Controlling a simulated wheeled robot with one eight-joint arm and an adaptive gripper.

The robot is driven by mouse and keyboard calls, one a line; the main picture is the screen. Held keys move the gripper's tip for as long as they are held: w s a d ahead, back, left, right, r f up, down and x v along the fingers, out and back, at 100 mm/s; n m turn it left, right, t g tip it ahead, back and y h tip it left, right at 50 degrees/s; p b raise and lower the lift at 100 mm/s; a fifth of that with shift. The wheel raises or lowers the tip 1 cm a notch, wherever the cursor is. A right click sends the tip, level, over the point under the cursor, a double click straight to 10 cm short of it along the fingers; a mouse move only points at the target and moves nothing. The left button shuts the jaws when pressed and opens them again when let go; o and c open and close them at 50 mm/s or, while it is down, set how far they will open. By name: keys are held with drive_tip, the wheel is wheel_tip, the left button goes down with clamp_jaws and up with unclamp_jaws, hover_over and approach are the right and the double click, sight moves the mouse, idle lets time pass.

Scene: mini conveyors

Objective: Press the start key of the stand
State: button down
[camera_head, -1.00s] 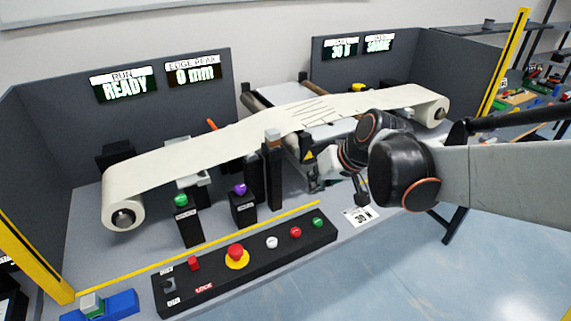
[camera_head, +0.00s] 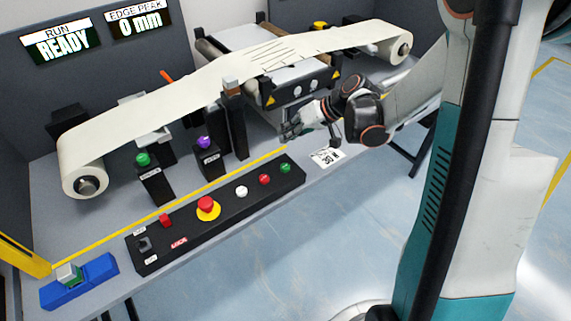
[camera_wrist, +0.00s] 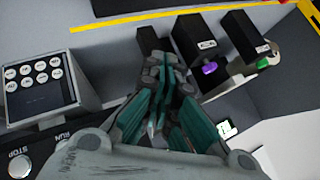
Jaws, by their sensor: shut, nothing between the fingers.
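The stand's black control panel (camera_head: 150,262) lies along the table's front edge in the head view. It carries a green button (camera_head: 285,167) at its right end, then a red button (camera_head: 264,179), a white button (camera_head: 241,191) and a red mushroom button on yellow (camera_head: 206,204). I cannot read which is the start key. My gripper (camera_head: 290,131) is shut and empty, above the table behind the panel's right end, apart from the buttons. In the wrist view my gripper (camera_wrist: 165,72) shows teal fingers together. A box at lower left there bears the words RUN and STOP, with a pale STOP button (camera_wrist: 20,165).
A cream web (camera_head: 170,115) runs over rollers behind the panel. Posts with a green knob (camera_head: 143,159) and purple knob (camera_head: 204,142) stand left of my gripper. A keypad unit (camera_wrist: 40,90) is left in the wrist view. A blue block (camera_head: 85,285) sits at the left corner.

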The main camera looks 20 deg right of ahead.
sight(287, 164)
drive_tip(key=shift+f, duration=0.15)
wheel_tip(287, 164, down, 9)
drive_tip(key=b, duration=0.6)
drive_tip(key=shift+r+b, duration=0.2)
drive_tip(key=shift+b, duration=0.1)
drive_tip(key=shift+f, duration=0.1)
idle(1.2)
drive_tip(key=shift+f+b, duration=0.25)
drive_tip(key=shift+b, duration=0.15)
drive_tip(key=shift+f+b, duration=0.45)
drive_tip(key=shift+f, duration=0.05)
idle(0.5)
drive_tip(key=shift+r, duration=0.2)
drive_tip(key=shift+r+p, duration=0.6)
drive_tip(key=shift+r, duration=0.15)
drive_tip(key=shift+r+p, duration=1.7)
drive_tip(key=shift+r, duration=0.75)
